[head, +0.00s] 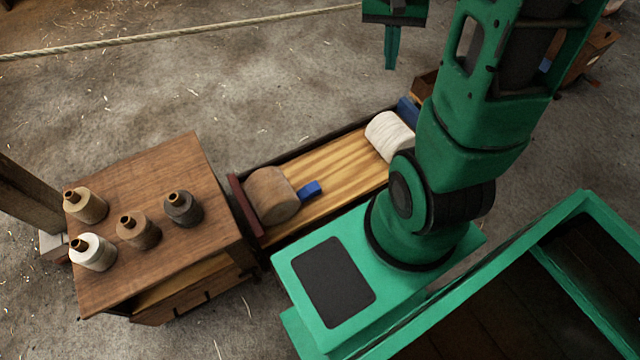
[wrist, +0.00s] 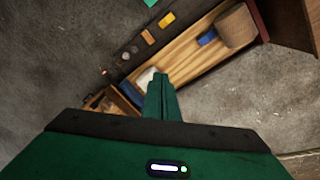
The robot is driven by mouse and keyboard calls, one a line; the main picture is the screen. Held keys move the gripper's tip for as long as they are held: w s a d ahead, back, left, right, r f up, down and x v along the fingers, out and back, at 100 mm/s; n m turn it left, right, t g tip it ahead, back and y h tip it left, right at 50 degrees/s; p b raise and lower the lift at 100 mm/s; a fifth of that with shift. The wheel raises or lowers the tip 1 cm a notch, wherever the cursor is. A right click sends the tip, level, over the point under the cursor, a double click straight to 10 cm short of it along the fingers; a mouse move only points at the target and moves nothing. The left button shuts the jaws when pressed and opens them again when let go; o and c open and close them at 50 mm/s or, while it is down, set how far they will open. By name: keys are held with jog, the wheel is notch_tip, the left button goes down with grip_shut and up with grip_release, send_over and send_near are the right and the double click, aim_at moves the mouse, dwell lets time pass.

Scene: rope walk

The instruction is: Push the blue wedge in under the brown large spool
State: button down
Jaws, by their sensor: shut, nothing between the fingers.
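The brown large spool (head: 270,195) lies on its side at the left end of a wooden board, close to a dark red end piece. The blue wedge (head: 309,189) lies on the board just right of the spool; I cannot tell whether they touch. In the wrist view the spool (wrist: 238,27) and wedge (wrist: 207,38) show at upper right. My gripper (head: 390,62) is shut and empty, high at the top of the head view, well away from both. Its fingers (wrist: 160,88) show shut at the centre of the wrist view.
A white spool (head: 388,137) lies at the board's other end, near a dark blue block (head: 408,111). A wooden table (head: 160,255) with several small spools stands left. A rope (head: 180,40) crosses the back. The board (head: 340,175) is bare between wedge and white spool.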

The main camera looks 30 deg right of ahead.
aim_at(311, 190)
jog(key=w+d+f+m, duration=0.1)
jog(key=w+f, duration=0.4)
jog(key=f, duration=0.4)
jog(key=w+f+m, duration=0.2)
jog(key=w+f, duration=0.4)
jog(key=f, duration=0.3)
jog(key=w+d+f+m, duration=0.1)
jog(key=w+f, duration=0.4)
jog(key=f, duration=0.4)
jog(key=a+f+m, duration=0.1)
jog(key=a+f, duration=0.1)
jog(key=f, duration=1.2)
jog(key=s+a+f+m, duration=0.1)
jog(key=a+f+m, duration=0.1)
jog(key=f, duration=1.2)
jog(key=s+a+f+m+y, duration=0.1)
jog(key=a+f, duration=0.2)
jog(key=f, duration=1.2)
jog(key=shift+a+m+t, duration=0.2)
jog(key=shift+m+t, duration=0.1)
jog(key=shift+w+a+f, duration=0.1)
jog(key=shift+a+f, duration=0.05)
jog(key=shift+a, duration=1.85)
jog(key=shift+a, duration=0.1)
